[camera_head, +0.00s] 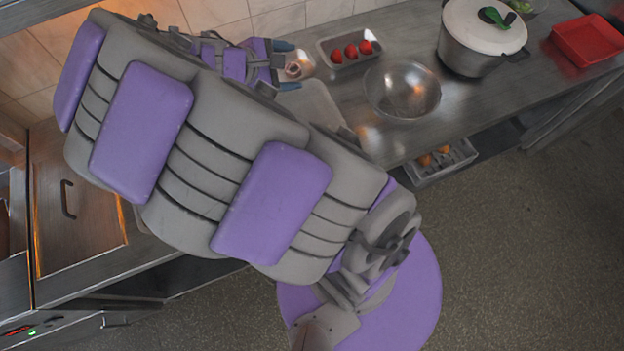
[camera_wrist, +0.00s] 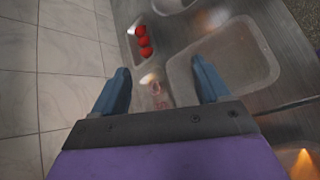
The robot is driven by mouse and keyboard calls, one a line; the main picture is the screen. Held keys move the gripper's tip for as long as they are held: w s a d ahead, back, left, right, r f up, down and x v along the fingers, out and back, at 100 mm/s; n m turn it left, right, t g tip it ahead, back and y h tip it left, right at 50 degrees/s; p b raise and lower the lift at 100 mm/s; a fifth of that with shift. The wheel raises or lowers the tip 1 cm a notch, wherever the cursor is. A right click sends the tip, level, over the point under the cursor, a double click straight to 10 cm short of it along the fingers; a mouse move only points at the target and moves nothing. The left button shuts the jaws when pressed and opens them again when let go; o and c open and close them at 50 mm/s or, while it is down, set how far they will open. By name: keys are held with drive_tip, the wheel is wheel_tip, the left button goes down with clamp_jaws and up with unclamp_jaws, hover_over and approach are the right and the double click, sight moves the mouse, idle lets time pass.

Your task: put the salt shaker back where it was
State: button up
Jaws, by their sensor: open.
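A small pale, roundish thing that looks like the salt shaker (camera_head: 293,70) stands on the steel counter near the tiled wall. In the wrist view it shows as a faint, see-through shape (camera_wrist: 156,88) with some pink in it. My gripper (camera_head: 288,65) is open, with its two blue fingertips on either side of this thing in the head view. In the wrist view the open fingers (camera_wrist: 160,88) also frame it, with gaps on both sides. I cannot tell how high the fingertips are above the counter. My arm hides part of the counter in the head view.
A small tray (camera_head: 333,62) with red tomatoes (camera_head: 351,51) lies close by on the right. A pale shallow board or tray (camera_wrist: 228,72) lies beside the gripper. A metal bowl (camera_head: 402,90), a lidded pot (camera_head: 482,38) and a red tray (camera_head: 590,40) stand farther right.

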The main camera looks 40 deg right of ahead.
drive_tip(key=s+a+m+g+y, duration=0.1)
drive_tip(key=s+a+m+y, duration=0.2)
drive_tip(key=s, duration=0.5)
drive_tip(key=s+a+m+g+y, duration=0.1)
drive_tip(key=s+a+m+y, duration=0.3)
drive_tip(key=s, duration=0.5)
drive_tip(key=s+a+r+m+y, duration=0.1)
drive_tip(key=s+a+m+y, duration=0.2)
drive_tip(key=s, duration=0.6)
drive_tip(key=shift+a+m+g+y, duration=0.3)
drive_tip(key=shift+a+g+y, duration=0.15)
drive_tip(key=shift+a, duration=0.45)
drive_tip(key=shift+f+b, duration=1.05)
